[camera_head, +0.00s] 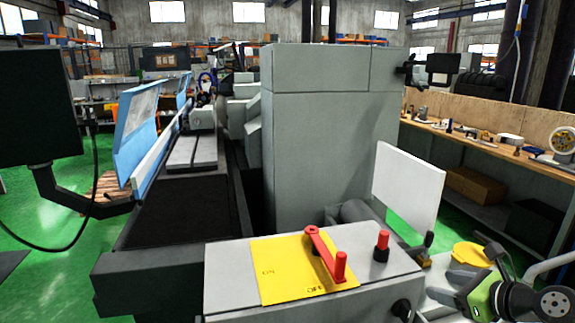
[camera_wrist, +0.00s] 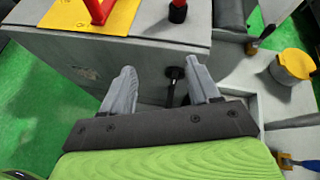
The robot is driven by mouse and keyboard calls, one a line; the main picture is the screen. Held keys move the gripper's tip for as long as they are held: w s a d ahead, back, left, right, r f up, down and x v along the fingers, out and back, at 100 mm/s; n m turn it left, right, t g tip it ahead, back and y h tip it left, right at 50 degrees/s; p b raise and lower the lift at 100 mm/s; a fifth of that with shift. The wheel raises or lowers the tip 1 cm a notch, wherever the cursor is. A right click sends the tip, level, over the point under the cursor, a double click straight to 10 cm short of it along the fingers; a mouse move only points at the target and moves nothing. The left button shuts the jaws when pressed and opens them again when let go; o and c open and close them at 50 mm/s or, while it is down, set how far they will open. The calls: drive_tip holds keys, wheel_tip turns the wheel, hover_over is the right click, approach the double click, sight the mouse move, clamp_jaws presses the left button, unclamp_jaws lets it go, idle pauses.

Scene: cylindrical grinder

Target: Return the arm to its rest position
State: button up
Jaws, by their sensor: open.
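My gripper (camera_wrist: 160,78) is open in the wrist view, its two grey fingers spread apart with nothing held. It faces the side of a grey machine box. A black knob (camera_wrist: 175,74) on that side shows between the fingers; I cannot tell how far it is from them. In the head view, part of my green and black arm is at the lower right, to the right of the box. The same knob (camera_head: 401,309) is on the box's right side there.
The grey box (camera_head: 225,280) carries a yellow plate (camera_head: 265,270), a red lever (camera_head: 325,255) and a red-topped knob (camera_head: 381,245). A yellow round lid (camera_head: 472,254) is near my arm. A white panel (camera_head: 408,190) stands behind. A workbench (camera_head: 490,150) runs along the right.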

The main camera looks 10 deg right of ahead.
drive_tip(key=s+a+n+g+h, duration=0.1)
drive_tip(key=s+a+n+g, duration=0.2)
drive_tip(key=a+n, duration=0.55)
drive_tip(key=s+a+n+g+h, duration=0.1)
drive_tip(key=s+a+n+g, duration=0.1)
drive_tip(key=a+n, duration=0.65)
drive_tip(key=s+a+n+h, duration=0.1)
drive_tip(key=s+a+n, duration=0.2)
drive_tip(key=s+n, duration=0.3)
drive_tip(key=s+a+n+g, duration=0.1)
drive_tip(key=s+a+n, duration=0.2)
drive_tip(key=s+n, duration=0.4)
drive_tip(key=s, duration=0.4)
drive_tip(key=shift+s+a+r+h, duration=0.25)
drive_tip(key=shift+a+h, duration=0.1)
drive_tip(key=shift+h, duration=0.05)
drive_tip(key=shift+c, duration=0.2)
